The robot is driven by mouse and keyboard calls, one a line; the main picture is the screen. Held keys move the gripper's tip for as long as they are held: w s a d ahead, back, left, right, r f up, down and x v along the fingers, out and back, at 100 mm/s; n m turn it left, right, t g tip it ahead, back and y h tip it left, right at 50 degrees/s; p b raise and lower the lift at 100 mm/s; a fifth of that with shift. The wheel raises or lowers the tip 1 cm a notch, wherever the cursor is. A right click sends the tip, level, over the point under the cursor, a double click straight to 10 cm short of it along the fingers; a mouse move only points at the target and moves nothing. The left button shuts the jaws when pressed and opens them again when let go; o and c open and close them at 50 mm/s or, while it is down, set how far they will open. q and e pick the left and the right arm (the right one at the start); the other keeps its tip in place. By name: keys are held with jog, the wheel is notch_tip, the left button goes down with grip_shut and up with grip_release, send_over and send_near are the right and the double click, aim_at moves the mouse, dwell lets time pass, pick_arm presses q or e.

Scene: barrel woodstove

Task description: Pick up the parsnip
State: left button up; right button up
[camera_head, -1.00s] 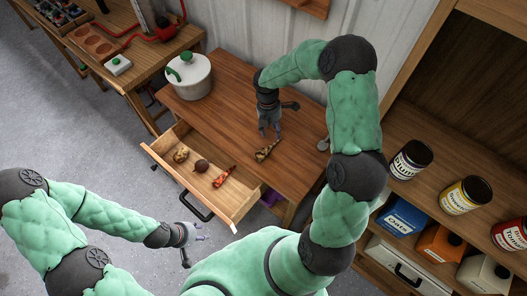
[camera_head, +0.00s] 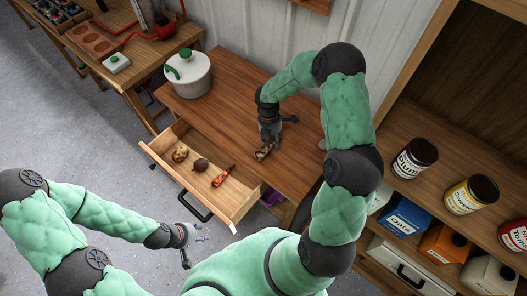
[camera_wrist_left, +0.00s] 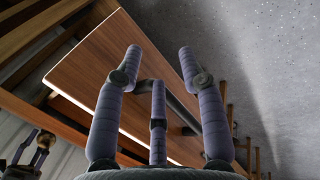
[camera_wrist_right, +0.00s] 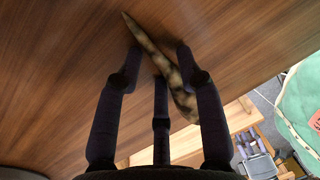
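The parsnip (camera_head: 263,153), a mottled tan and dark root, lies on the wooden table top (camera_head: 222,105). In the right wrist view the parsnip (camera_wrist_right: 160,62) runs diagonally, its thin tip at the upper left and its thick end at the lower right. My right gripper (camera_head: 266,146) is low over it, fingers apart on either side in the wrist view (camera_wrist_right: 158,50); I cannot tell whether they touch it. My left gripper (camera_head: 199,233) is open and empty, away from the table beside the drawer; its spread fingers show in the left wrist view (camera_wrist_left: 160,52).
An open drawer (camera_head: 232,213) under the table holds a potato-like vegetable (camera_head: 180,154), a beet (camera_head: 201,165) and a carrot (camera_head: 222,177). A white pot (camera_head: 188,77) with a green-knobbed lid stands at the table's left end. Shelves with jars (camera_head: 414,159) and boxes stand at the right.

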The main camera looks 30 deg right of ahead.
grip_shut()
jog(key=shift+r, duration=0.15)
